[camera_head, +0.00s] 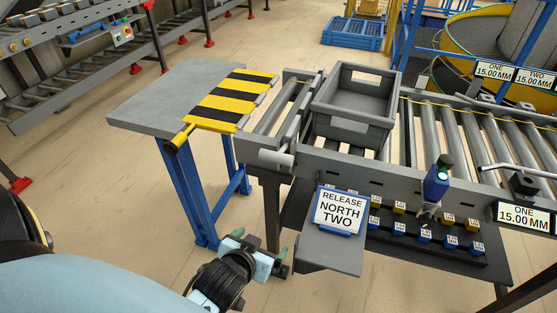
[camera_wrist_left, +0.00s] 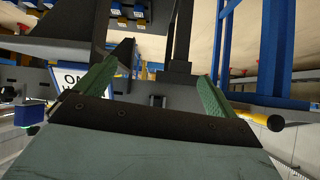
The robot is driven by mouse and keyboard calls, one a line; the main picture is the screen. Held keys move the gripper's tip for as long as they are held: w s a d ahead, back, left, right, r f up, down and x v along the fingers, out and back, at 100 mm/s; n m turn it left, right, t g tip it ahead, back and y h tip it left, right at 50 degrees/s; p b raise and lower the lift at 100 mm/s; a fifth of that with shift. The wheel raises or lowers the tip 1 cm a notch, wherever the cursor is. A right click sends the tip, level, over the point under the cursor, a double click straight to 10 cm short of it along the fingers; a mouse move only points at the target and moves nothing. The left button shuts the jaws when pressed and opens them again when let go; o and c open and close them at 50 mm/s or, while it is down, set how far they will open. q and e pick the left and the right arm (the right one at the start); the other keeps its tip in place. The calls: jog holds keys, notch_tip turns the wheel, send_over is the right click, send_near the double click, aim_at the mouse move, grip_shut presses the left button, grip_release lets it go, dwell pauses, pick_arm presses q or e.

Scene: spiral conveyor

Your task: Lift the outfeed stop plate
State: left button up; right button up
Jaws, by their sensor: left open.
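A yellow and black striped plate (camera_head: 232,100), which looks like the stop plate, lies flat between the grey side table and the conveyor's outfeed end. A yellow bar with a black knob (camera_head: 170,147) sticks out from its near left corner. The knob also shows in the left wrist view (camera_wrist_left: 276,122), at the right. My left gripper (camera_head: 262,246) is open and empty, its green-padded fingers apart. It is low in front of the conveyor, below and to the right of the knob, touching neither knob nor plate. My right gripper is not in view.
A grey crate (camera_head: 355,105) sits on the rollers near the outfeed end. The side table (camera_head: 160,85) stands on blue legs (camera_head: 196,195). A "RELEASE NORTH TWO" sign (camera_head: 340,211) and a shelf of small labelled blocks jut out right of my left gripper.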

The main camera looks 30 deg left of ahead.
pick_arm(q)
notch_tip(320, 180, up, 8)
jog(key=w+a+n+t+y, duration=0.1)
jog(key=w+a+t+y, duration=0.1)
jog(key=t, duration=0.5)
send_near(276, 157)
jog(key=x, duration=0.8)
jog(key=f+x, duration=0.1)
jog(key=x, duration=0.3)
jog(key=shift+w+a, duration=0.2)
jog(key=shift+w, duration=0.1)
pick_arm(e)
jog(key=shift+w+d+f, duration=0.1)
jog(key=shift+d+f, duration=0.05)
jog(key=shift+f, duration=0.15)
pick_arm(q)
jog(key=shift+c, duration=0.3)
